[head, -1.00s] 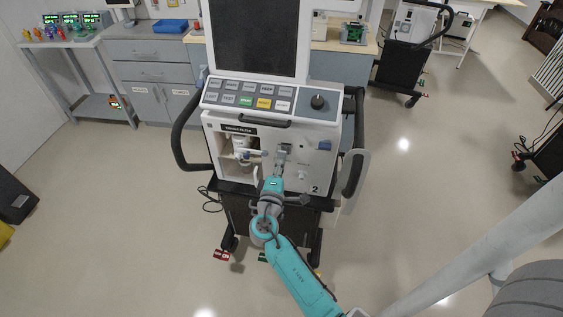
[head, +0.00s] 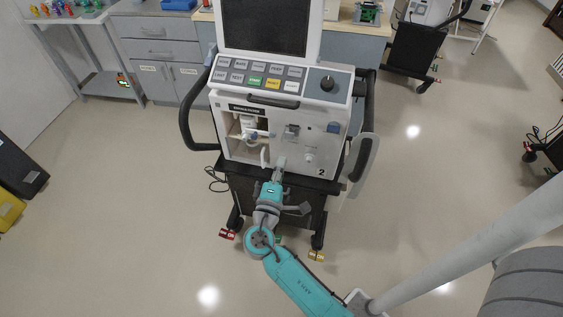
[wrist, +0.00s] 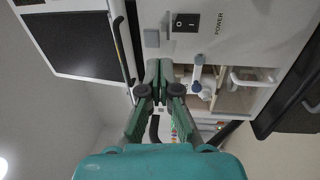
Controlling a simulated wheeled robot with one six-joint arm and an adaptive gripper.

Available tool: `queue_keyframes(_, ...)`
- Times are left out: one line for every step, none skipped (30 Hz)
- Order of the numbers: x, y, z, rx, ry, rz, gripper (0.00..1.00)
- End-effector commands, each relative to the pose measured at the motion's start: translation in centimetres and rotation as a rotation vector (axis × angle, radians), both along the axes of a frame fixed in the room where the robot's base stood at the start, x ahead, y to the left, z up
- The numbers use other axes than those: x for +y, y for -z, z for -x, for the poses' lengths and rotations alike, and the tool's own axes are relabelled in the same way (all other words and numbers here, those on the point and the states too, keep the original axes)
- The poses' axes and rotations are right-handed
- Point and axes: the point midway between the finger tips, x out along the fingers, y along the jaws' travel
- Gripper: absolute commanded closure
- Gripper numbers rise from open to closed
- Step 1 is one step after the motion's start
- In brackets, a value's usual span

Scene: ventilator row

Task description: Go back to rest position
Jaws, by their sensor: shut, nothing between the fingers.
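My gripper (head: 281,161) is in front of the lower front panel of the ventilator (head: 282,103). Its fingers are shut with nothing between them. In the wrist view my gripper (wrist: 159,66) also shows with its fingers together, in front of the white panel. A black rocker switch (wrist: 187,22) beside the word POWER shows there, close to the fingertips. The open compartment with its fittings (wrist: 228,88) lies to the right of the fingers in that view. I cannot tell whether the fingertips touch the panel.
The ventilator has dark side handles (head: 190,112) and stands on a wheeled cart with coloured caster tabs (head: 227,234). A grey cabinet (head: 160,60) is behind it. A second cart (head: 409,63) stands at back right.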

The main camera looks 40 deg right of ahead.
Motion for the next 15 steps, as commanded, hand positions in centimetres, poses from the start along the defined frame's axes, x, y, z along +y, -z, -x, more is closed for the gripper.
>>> queue_keyframes(-0.01,0.00,0.00,0.000,0.000,0.000,1.00)
queue_keyframes(-0.01,0.01,0.00,0.000,0.000,0.000,1.00)
queue_keyframes(-0.02,0.01,0.00,0.000,0.000,0.000,1.00)
queue_keyframes(-0.02,0.01,0.00,0.000,0.000,0.000,1.00)
queue_keyframes(-0.02,0.01,0.00,0.000,0.000,0.000,1.00)
queue_keyframes(-0.03,0.01,-0.01,0.000,0.000,0.000,1.00)
queue_keyframes(-0.03,0.01,-0.01,0.000,0.000,0.000,1.00)
queue_keyframes(-0.03,0.01,-0.01,0.000,0.000,0.000,1.00)
queue_keyframes(-0.03,0.01,-0.01,0.000,0.000,0.000,1.00)
queue_keyframes(-0.03,0.01,-0.01,0.000,0.000,0.000,1.00)
queue_keyframes(-0.03,0.02,-0.01,0.000,0.000,0.000,1.00)
queue_keyframes(-0.03,0.08,0.03,0.001,-0.001,-0.002,1.00)
queue_keyframes(-0.02,0.22,0.11,0.002,-0.004,-0.004,1.00)
queue_keyframes(0.01,0.46,0.25,0.006,-0.010,-0.010,1.00)
queue_keyframes(0.06,0.98,0.55,0.013,-0.021,-0.023,1.00)
